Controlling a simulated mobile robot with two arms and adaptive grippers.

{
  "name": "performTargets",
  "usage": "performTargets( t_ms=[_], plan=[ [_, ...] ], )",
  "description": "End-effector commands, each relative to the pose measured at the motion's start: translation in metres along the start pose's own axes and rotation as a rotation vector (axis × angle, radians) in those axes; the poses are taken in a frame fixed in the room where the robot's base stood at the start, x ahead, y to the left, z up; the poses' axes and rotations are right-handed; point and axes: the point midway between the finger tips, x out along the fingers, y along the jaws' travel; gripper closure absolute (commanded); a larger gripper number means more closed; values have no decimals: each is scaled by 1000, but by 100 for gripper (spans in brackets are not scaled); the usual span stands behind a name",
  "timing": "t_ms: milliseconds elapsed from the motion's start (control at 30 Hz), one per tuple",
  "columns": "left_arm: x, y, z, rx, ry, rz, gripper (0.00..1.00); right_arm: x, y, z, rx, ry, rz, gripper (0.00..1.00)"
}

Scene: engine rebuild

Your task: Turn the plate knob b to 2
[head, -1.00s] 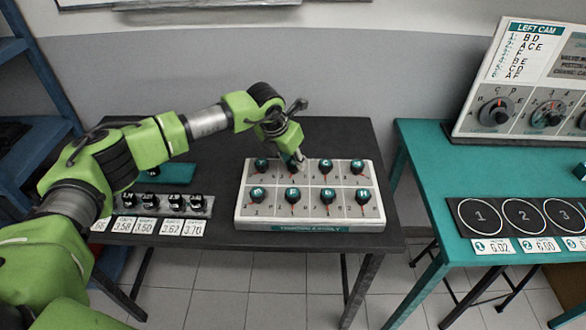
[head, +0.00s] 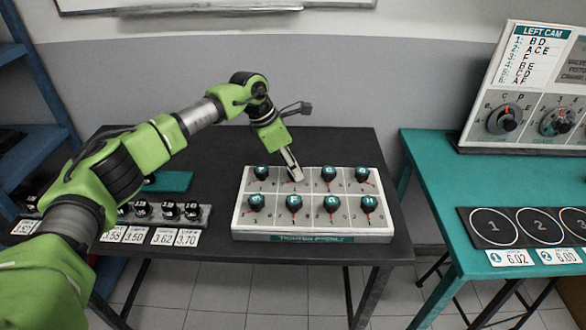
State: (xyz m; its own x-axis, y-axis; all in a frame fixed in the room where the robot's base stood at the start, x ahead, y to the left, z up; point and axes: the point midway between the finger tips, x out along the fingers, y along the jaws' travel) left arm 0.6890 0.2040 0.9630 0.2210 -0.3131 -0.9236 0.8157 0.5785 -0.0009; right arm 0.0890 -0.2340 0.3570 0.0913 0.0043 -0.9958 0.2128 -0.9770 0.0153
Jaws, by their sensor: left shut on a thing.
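The white knob plate (head: 312,237) lies on the black table with two rows of dark, teal-topped knobs, each with a red pointer. My left gripper (head: 294,175) reaches down to the second knob of the back row and is shut on it. By its place in the row this is knob b; the gripper hides its cap and letter. Its pointer setting is too small and covered to read. The back-row neighbours, the left knob (head: 261,173) and the third knob (head: 328,173), stand clear of the fingers. My right gripper is not in view.
A rack of small black parts (head: 168,211) with number cards (head: 163,237) sits left of the plate, partly behind my left arm. A teal table (head: 430,185) with a dial board (head: 520,120) and a circle-marked mat (head: 482,240) stands to the right.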

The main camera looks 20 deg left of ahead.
Motion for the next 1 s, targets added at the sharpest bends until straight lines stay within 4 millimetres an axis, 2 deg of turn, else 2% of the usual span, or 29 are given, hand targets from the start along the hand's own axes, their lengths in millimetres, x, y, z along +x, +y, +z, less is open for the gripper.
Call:
performTargets(
  t_ms=[433, 467, 500, 533, 867, 1000],
  plan=[
    [0, 0, -1, 10, 3, -3, 93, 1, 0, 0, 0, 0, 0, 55],
    [0, 0, -1, 10, 3, -3, 69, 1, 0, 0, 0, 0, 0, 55],
    [0, 0, -1, 10, 3, -3, 59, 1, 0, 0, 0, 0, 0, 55],
    [0, 0, -1, 10, 3, -3, 55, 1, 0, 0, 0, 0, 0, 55],
    [-1, 0, 0, 9, 1, -3, 55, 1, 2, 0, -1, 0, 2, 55],
    [-12, 1, 0, 9, -1, -1, 55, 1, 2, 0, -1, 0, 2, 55]
  ],
)
